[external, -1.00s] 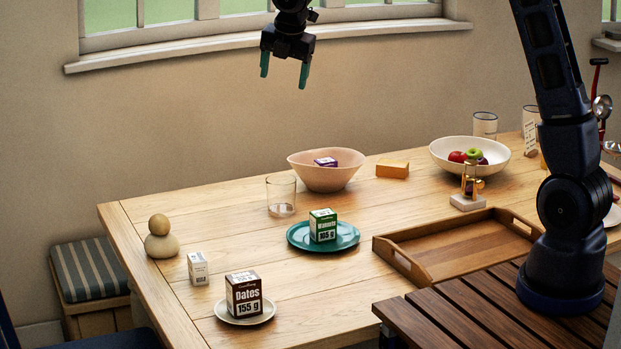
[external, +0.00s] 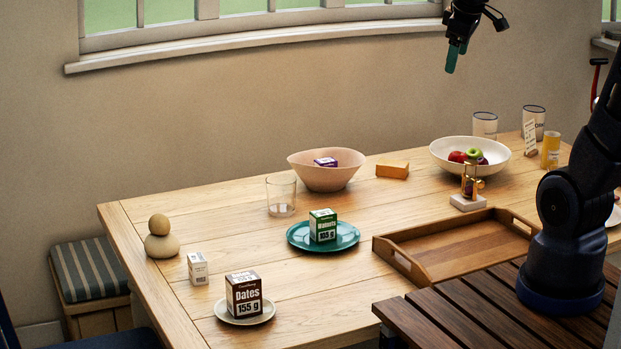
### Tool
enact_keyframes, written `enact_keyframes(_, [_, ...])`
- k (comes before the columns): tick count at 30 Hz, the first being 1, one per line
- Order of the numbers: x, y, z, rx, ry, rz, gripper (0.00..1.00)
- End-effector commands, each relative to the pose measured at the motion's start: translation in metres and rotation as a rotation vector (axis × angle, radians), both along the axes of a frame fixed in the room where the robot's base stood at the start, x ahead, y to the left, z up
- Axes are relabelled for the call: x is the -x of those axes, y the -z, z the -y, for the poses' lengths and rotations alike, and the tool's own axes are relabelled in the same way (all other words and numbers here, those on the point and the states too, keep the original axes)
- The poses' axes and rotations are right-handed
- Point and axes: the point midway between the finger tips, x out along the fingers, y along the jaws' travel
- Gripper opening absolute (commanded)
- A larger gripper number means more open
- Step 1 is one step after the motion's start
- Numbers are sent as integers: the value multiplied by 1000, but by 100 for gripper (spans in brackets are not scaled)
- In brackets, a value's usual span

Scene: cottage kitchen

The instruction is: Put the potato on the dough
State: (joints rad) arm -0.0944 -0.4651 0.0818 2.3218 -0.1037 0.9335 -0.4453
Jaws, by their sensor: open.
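A small round tan potato (external: 159,224) rests on top of a larger pale dough ball (external: 162,245) at the far left of the wooden table. The two touch and stand like a stack. My gripper (external: 453,60) is open and empty, high in front of the wall and well to the right of the potato and dough. It is seen partly side-on, and its fingers overlap in the view.
A small white box (external: 198,268) stands near the dough. A dates box sits on a small plate (external: 265,314), and a walnuts box on a teal plate (external: 350,236). A glass (external: 281,196), a pink bowl (external: 335,180), a fruit bowl (external: 500,156) and a wooden tray (external: 470,258) stand further right.

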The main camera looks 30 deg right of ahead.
Motion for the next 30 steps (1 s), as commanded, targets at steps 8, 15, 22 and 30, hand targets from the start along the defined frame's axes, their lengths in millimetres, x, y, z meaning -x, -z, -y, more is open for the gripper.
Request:
enact_keyframes(8, [80,21,39,-193,400,40,73])
enact_keyframes(15, [114,37,50,-293,586,51,73])
enact_keyframes(22, [117,40,51,-306,609,52,73])
enact_keyframes(30, [117,39,50,-305,607,52,73])
